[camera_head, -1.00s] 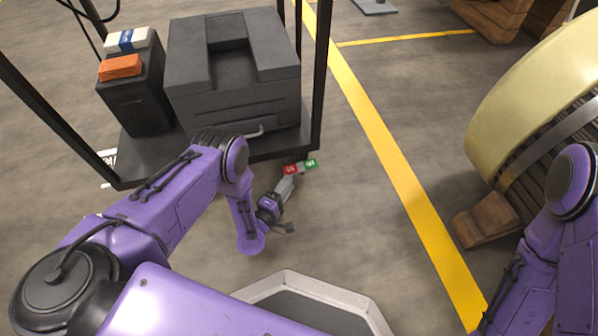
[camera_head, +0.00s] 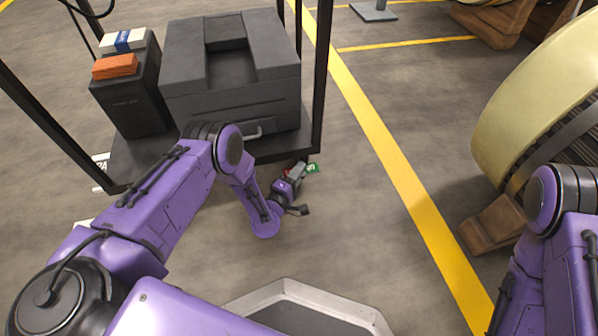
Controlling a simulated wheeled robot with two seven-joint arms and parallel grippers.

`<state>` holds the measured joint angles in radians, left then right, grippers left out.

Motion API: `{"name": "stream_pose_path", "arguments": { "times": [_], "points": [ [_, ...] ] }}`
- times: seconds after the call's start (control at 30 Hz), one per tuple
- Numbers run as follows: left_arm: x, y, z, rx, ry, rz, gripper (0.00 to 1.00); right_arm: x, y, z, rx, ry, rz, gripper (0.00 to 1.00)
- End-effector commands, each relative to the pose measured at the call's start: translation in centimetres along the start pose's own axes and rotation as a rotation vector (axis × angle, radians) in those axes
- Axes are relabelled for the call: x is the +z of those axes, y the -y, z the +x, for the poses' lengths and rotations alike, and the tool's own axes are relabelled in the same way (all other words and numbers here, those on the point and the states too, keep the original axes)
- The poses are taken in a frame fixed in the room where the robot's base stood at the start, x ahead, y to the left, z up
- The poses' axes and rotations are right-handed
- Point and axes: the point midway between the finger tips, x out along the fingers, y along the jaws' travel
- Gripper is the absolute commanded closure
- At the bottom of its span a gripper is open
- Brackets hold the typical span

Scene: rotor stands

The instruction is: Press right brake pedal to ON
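The right brake pedal (camera_head: 313,168) sits low at the front right corner of the black cart. Its green end shows, with only a sliver of red to the left; the rest is hidden behind my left gripper (camera_head: 298,171). The gripper's tip overlaps the pedal in this view; I cannot tell whether they touch or whether the pedal is pressed. The fingers are too small to show whether they are open or shut. My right arm enters at the lower right, and its gripper is out of view.
The cart's black platform (camera_head: 140,163) carries a large grey case (camera_head: 230,100) and a dark box (camera_head: 135,100) with an orange block (camera_head: 115,66) on top. A black post rises near the pedal. A large round cream rotor (camera_head: 530,90) stands at right. Floor between is clear.

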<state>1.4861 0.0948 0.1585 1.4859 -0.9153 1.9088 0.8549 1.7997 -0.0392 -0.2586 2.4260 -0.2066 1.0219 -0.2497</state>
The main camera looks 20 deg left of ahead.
Motion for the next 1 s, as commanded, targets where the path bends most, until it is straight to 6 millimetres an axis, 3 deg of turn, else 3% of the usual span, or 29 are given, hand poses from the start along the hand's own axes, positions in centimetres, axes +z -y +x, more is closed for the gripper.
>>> {"name": "stream_pose_path", "arguments": {
  "times": [0.27, 0.53, 0.57, 0.6, 0.87, 1.0],
  "points": [
    [0.0, 0.3, -0.2, 0.134, 0.002, -0.134, 1.00, -1.1, 1.3, 0.6, -0.001, -0.057, 0.108, 0.57],
    [-0.1, 0.2, -0.2, 0.141, 0.002, -0.143, 1.00, -1.2, 1.3, 0.5, 0.000, -0.060, 0.114, 0.57],
    [-0.1, 0.2, -0.2, 0.141, 0.002, -0.143, 0.76, -1.2, 1.3, 0.5, -0.001, -0.060, 0.114, 0.57],
    [-0.1, 0.2, -0.2, 0.141, 0.001, -0.143, 0.63, -1.2, 1.3, 0.5, -0.001, -0.060, 0.114, 0.57],
    [-0.1, 0.1, -0.2, 0.141, 0.001, -0.142, 0.62, -1.2, 1.2, 0.5, -0.001, -0.059, 0.112, 0.57],
    [0.0, 0.0, -1.4, 0.138, 0.002, -0.142, 0.62, -0.8, 0.6, -0.1, -0.001, -0.031, 0.061, 0.57]
  ]
}}
